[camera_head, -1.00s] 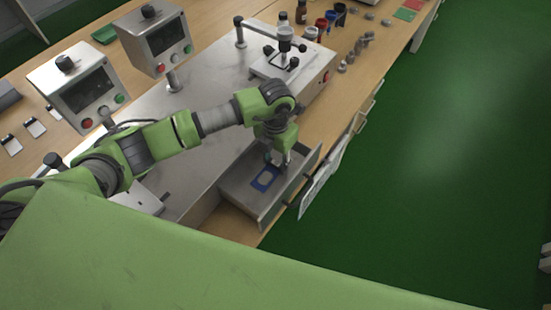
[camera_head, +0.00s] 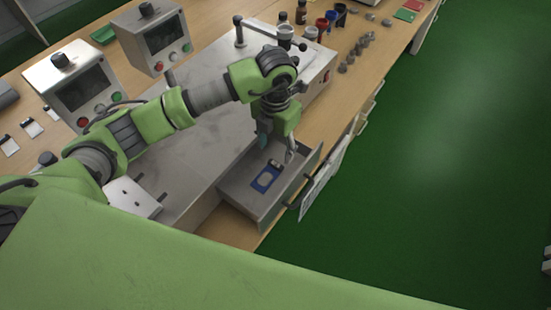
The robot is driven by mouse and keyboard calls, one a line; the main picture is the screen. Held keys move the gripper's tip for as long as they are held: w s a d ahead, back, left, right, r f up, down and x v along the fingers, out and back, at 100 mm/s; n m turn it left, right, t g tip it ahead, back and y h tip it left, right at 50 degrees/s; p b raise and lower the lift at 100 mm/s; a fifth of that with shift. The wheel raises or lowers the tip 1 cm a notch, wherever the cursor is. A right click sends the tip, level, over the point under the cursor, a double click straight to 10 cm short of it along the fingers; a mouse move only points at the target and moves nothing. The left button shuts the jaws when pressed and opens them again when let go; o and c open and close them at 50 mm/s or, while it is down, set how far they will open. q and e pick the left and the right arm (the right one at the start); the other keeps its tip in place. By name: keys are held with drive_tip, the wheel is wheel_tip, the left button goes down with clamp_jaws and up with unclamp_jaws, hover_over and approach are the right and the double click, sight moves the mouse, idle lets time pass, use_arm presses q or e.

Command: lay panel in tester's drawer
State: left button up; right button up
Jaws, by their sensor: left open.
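The blue panel (camera_head: 264,180) with a pale middle lies flat in the tester's open drawer (camera_head: 240,187). A small dark and light part shows at the panel's upper right end. The tester (camera_head: 190,150) is the long grey metal bench unit behind the drawer. My left gripper (camera_head: 277,150) hangs above the drawer, pointing down, with its fingers spread apart and empty. It is clear of the panel. My right gripper is not in view.
Two monitor boxes (camera_head: 155,45) with red and green buttons stand at the left. Bottles and cups (camera_head: 332,19) and several grey pieces (camera_head: 357,49) are on the wooden bench at the back. Green floor lies open to the right.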

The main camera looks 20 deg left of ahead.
use_arm(q)
drive_tip(key=shift+r+b, duration=0.45)
drive_tip(key=shift+r, duration=2.2)
drive_tip(key=shift+c, duration=0.4)
